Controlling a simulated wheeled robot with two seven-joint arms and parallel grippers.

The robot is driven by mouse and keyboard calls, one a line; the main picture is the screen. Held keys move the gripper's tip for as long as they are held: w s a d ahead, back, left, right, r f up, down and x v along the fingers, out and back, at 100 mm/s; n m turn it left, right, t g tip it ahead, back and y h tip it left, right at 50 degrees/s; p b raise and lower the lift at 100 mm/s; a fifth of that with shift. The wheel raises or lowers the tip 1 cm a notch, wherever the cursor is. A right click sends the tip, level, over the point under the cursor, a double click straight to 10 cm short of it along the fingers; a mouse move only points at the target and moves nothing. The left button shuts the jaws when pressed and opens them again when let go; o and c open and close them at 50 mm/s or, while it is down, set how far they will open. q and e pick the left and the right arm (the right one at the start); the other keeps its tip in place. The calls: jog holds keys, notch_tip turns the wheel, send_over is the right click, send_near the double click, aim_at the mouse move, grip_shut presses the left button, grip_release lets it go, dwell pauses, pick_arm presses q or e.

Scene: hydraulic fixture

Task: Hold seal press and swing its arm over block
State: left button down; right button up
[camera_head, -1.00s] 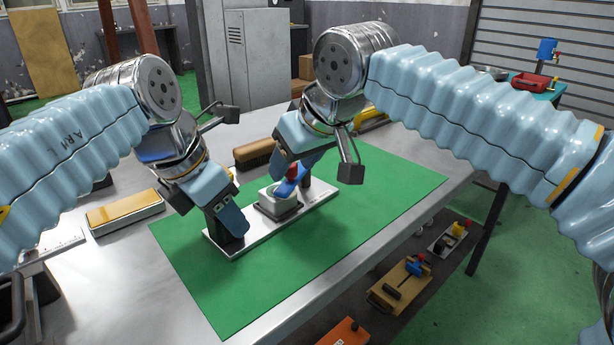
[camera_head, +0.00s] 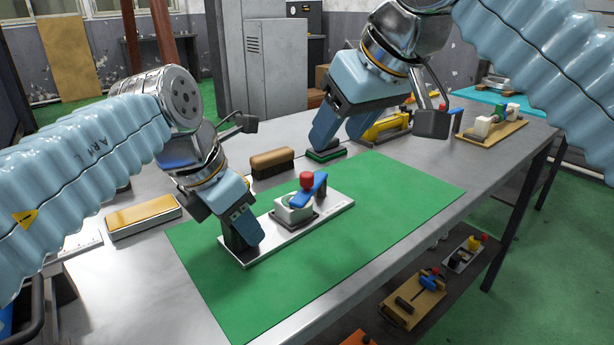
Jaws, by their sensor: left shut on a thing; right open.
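The seal press has a flat metal base plate (camera_head: 335,208) lying on the green mat. My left gripper (camera_head: 240,243) is shut on the dark upright at the plate's left end. A pale block (camera_head: 291,214) sits mid-plate in a dark holder. The press's blue arm (camera_head: 311,192), with a red knob (camera_head: 306,180), reaches from a dark post on the right to above the block's right part. My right gripper (camera_head: 342,138) is open and empty, behind and right of the press, clear of its arm.
A small green-topped dark pad (camera_head: 327,155) lies close under my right gripper's fingers. A brown brush (camera_head: 271,163) and a yellow-topped block (camera_head: 143,217) lie beyond the green mat (camera_head: 400,195). A yellow tool (camera_head: 388,128) is at the back. The mat's front right is clear.

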pick_arm(q)
jog(key=c, duration=0.6)
grip_release()
